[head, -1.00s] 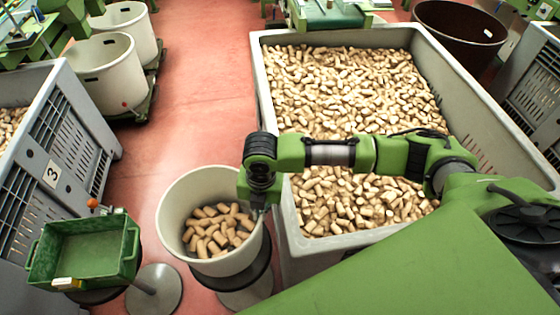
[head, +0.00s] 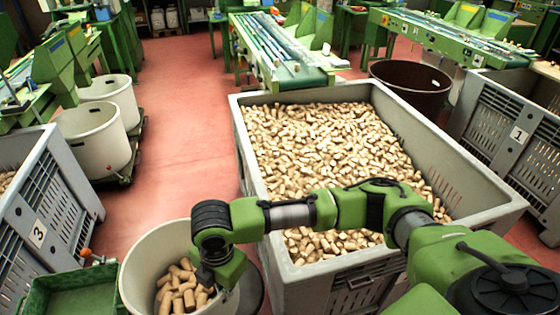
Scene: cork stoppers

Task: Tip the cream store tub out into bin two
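The cream store tub (head: 140,264) is at the bottom of the head view, with tan cork stoppers (head: 180,287) inside; its lower part is cut off. My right gripper (head: 228,278) is at the tub's right rim and appears shut on it; its fingertips are mostly hidden by my wrist. The tub looks roughly upright. A large grey bin (head: 478,219), heaped with corks, stands right of the tub. No number shows on it, but it stands between bins marked 3 and 1, so I take it as bin two. My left gripper is out of view.
Bin three (head: 62,205) stands left, bin one (head: 490,140) right. A green crate (head: 65,282) is left of the tub. Other cream tubs (head: 95,140) stand behind left, a brown tub (head: 408,92) behind right. The red floor (head: 175,115) between the bins is clear.

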